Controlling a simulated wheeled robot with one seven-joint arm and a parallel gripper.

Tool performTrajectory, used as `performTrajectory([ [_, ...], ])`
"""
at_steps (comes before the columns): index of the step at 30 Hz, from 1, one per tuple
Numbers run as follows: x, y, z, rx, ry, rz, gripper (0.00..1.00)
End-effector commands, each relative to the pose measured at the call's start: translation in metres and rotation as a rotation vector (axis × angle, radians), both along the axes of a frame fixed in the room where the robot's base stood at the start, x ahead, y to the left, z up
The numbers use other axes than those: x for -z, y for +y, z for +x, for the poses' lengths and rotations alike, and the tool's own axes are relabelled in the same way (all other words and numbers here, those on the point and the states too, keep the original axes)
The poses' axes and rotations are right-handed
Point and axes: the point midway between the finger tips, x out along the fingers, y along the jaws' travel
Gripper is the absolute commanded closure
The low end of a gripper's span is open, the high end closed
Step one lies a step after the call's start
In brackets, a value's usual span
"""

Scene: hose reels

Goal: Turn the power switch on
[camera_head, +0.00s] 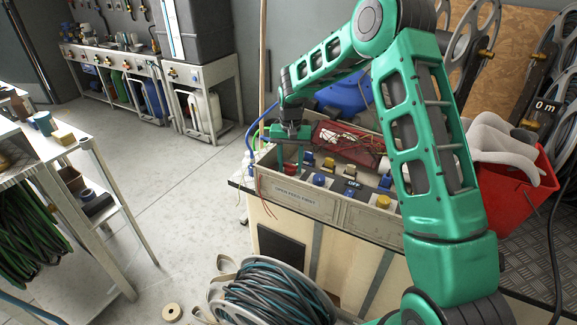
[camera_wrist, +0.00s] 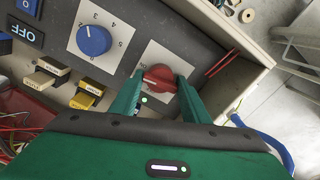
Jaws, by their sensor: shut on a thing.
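A red rotary knob (camera_wrist: 159,76) on a pale square plate is on the dark control panel in the wrist view. My gripper (camera_wrist: 158,84) has its green fingers on both sides of this knob, shut on it. The OFF label also shows in the head view (camera_head: 351,184). I cannot tell which control is the power switch.
A blue numbered dial (camera_wrist: 94,40) is beside the red knob. Yellow and black blocks (camera_wrist: 88,92) and red wires (camera_wrist: 18,140) lie nearby. The box rim (camera_head: 300,199) surrounds the panel. A red bin (camera_head: 518,185) stands right; a hose reel (camera_head: 268,292) is in front.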

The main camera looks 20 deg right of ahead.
Motion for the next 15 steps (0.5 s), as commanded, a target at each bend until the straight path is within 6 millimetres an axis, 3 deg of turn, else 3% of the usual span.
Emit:
performTrajectory([
  [15, -0.0022, 0.0003, 0.0026, 0.161, -0.009, 0.002, 0.8],
])
